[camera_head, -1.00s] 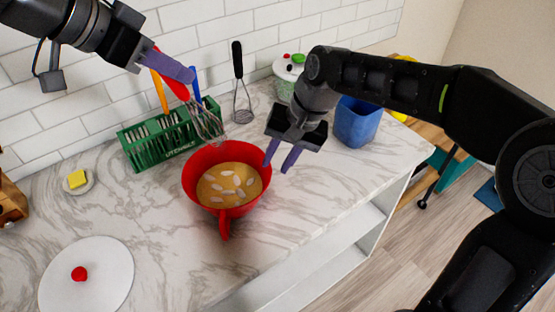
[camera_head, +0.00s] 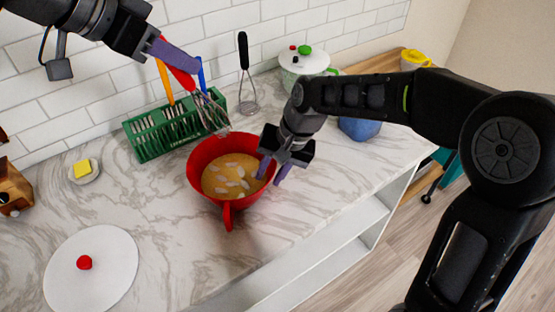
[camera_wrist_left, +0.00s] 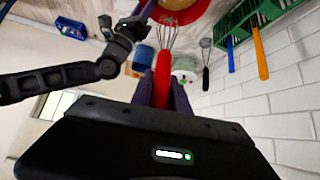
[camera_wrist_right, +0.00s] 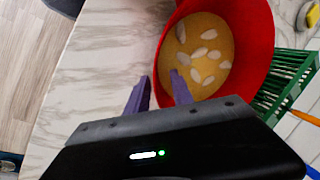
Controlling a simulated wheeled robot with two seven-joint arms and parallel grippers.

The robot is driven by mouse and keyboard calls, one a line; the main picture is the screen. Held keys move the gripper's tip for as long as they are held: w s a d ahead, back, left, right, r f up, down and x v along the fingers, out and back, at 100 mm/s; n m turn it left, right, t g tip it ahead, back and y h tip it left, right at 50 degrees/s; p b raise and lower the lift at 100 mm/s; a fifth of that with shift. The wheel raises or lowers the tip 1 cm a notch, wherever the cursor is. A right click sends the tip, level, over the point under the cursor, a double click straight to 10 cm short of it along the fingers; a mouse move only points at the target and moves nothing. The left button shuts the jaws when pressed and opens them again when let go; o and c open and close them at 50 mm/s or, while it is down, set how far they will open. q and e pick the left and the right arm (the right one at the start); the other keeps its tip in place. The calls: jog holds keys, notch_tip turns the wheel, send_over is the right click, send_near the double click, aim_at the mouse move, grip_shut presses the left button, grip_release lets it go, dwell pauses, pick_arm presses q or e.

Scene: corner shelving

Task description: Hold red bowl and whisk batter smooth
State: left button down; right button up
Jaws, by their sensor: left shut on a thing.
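The red bowl (camera_head: 207,153) stands on the marble counter, holding tan batter (camera_head: 232,179) with several pale lumps. Its handle points toward the counter's front. My left gripper (camera_head: 188,68) is shut on the red handle of a whisk (camera_head: 211,112), whose wires hang above the bowl's back left, in front of the green rack. The whisk also shows in the left wrist view (camera_wrist_left: 165,38). My right gripper (camera_head: 274,172) is open at the bowl's right rim. In the right wrist view, one finger overlaps the bowl's inside and the other is outside; contact is unclear.
A green utensil rack (camera_head: 165,135) stands behind the bowl. A lidded pot (camera_head: 304,65) and a blue container (camera_head: 359,128) are at right. A white lid (camera_head: 92,270) and butter dish (camera_head: 84,171) are left. Front counter is clear.

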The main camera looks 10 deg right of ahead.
jog(key=shift+x, duration=2.1)
jog(key=shift+c, duration=0.2)
grip_shut()
jog(key=shift+c, duration=0.6)
grip_release()
jog(key=shift+c, duration=0.5)
grip_shut()
